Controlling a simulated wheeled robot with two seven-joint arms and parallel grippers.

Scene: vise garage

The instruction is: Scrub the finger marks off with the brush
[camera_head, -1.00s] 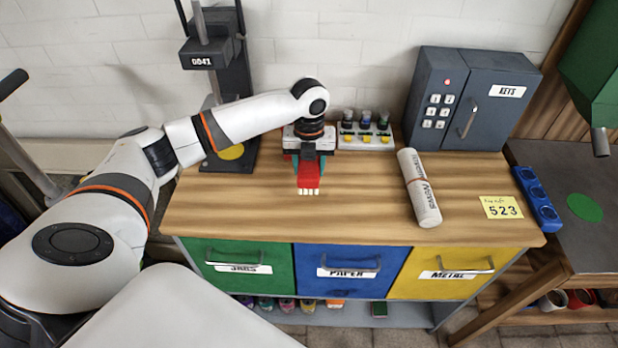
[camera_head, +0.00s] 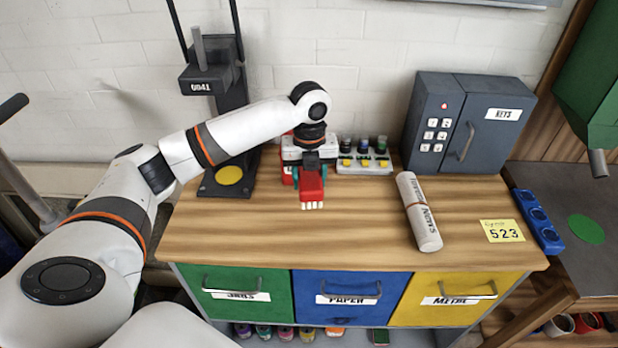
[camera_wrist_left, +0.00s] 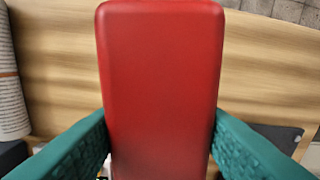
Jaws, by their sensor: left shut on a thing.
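The brush (camera_head: 312,187) has a red body and pale bristles at its front end. My left gripper (camera_head: 311,172) is shut on it, low over the back middle of the wooden bench top. In the left wrist view the red brush body (camera_wrist_left: 160,80) fills the middle, between two green finger pads. The grey key cabinet (camera_head: 425,130) with its white keypad stands at the back right of the bench. I cannot make out finger marks on any surface. My right gripper is not in view.
A rolled newspaper (camera_head: 419,212) and a yellow note "523" (camera_head: 502,231) lie at the right of the bench top (camera_head: 250,230). A rack of small bottles (camera_head: 364,160) stands right of the gripper. A dark stand (camera_head: 232,110) is at the left. The front middle is clear.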

